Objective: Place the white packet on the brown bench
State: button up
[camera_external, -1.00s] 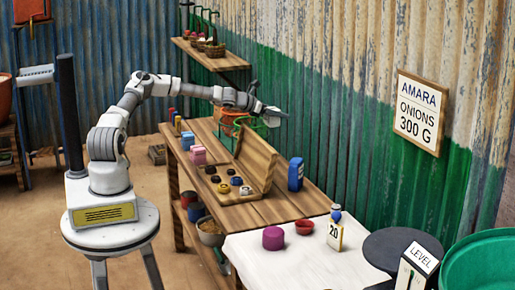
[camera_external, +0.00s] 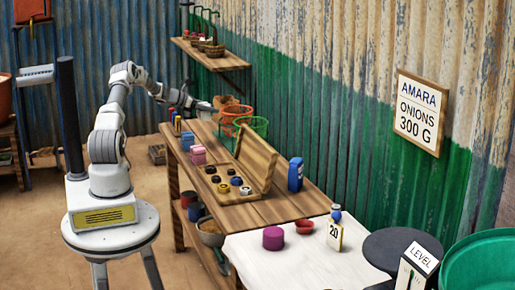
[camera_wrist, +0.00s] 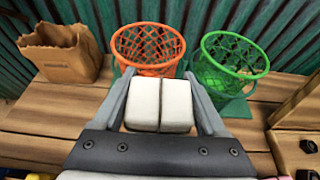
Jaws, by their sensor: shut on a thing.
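My gripper (camera_external: 207,108) is over the far end of the brown bench (camera_external: 283,208), close to the near side of the baskets in the external view. In the wrist view my gripper (camera_wrist: 160,104) is shut, with two pale blocks side by side and a thin dark seam between the grey fingers. I take the white packet to be held there, but I cannot tell its edges from the finger pads. Bare planks of the bench (camera_wrist: 40,122) show below and left of the gripper in the wrist view.
An orange basket (camera_wrist: 148,47) and a green basket (camera_wrist: 230,62) stand ahead, with a brown paper bag (camera_wrist: 65,53) to their left. A wooden tray with an upright lid (camera_external: 257,162) and a blue bottle (camera_external: 295,174) occupy the bench's middle. Its near end is clear.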

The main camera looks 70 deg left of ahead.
jog(key=s+a+b, duration=0.1)
jog(key=s+a, duration=0.4)
jog(key=s, duration=0.3)
notch_tip(320, 180, down, 11)
jog(key=shift+s+r+b, duration=0.1)
jog(key=shift+b, duration=0.85)
jog(key=o, duration=1.3)
